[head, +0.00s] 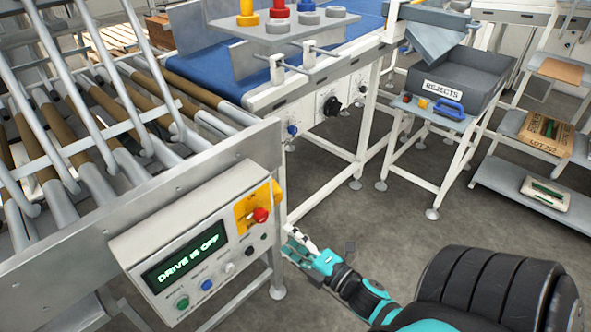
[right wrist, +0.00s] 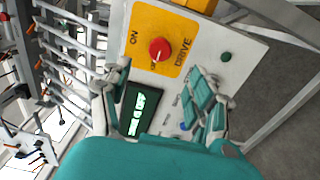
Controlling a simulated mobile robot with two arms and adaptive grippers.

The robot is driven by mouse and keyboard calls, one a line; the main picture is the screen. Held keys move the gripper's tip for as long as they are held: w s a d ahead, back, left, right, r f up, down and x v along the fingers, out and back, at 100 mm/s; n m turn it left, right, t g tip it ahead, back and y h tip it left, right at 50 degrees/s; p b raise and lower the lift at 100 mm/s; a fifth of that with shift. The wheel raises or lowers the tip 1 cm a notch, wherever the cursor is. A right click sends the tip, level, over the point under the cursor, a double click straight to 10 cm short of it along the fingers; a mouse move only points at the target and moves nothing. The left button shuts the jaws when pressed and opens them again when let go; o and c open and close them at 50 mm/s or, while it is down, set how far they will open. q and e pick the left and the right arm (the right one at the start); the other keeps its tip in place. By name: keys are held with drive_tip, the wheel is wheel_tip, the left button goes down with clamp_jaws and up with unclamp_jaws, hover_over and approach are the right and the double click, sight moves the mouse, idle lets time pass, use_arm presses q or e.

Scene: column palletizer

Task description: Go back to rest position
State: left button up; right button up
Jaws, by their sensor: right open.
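My right gripper (head: 298,246) is in the lower middle of the head view, just right of the control box (head: 190,240), with its arm coming in from the lower right. In the right wrist view its two fingers (right wrist: 165,88) are spread apart with nothing between them. Past them are the box's red knob (right wrist: 160,50) on a yellow plate and the lit display (right wrist: 136,112). The gripper looks apart from the knob. My left gripper is not in view.
A roller conveyor (head: 75,205) with metal bars fills the left. A blue belt conveyor (head: 210,68) stands behind. A grey rejects bin (head: 455,75) on a white stand and shelves (head: 540,195) are at the right. Grey floor (head: 365,215) lies open between them.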

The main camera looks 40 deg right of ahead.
drive_tip(key=shift+s, duration=0.5)
drive_tip(key=s+a+f+m+g+h, duration=0.1)
drive_tip(key=s+f+m+g, duration=0.2)
drive_tip(key=f, duration=0.7)
drive_tip(key=s+a+f+m+g, duration=0.1)
drive_tip(key=s+f+m+g, duration=0.2)
drive_tip(key=f, duration=0.7)
drive_tip(key=s+a+f+m+g+h, duration=0.15)
drive_tip(key=f+m, duration=0.25)
drive_tip(key=f, duration=0.6)
drive_tip(key=s+a+f+m+g, duration=0.3)
drive_tip(key=s+f, duration=0.5)
drive_tip(key=s, duration=0.4)
drive_tip(key=s+a+f+m+g, duration=0.3)
drive_tip(key=s+f+g, duration=0.3)
drive_tip(key=s+f, duration=0.3)
drive_tip(key=s+y, duration=0.1)
drive_tip(key=s, duration=0.3)
drive_tip(key=shift+f+m, duration=0.15)
drive_tip(key=shift+m, duration=0.15)
drive_tip(key=shift+w+g, duration=0.1)
drive_tip(key=shift+g, duration=0.15)
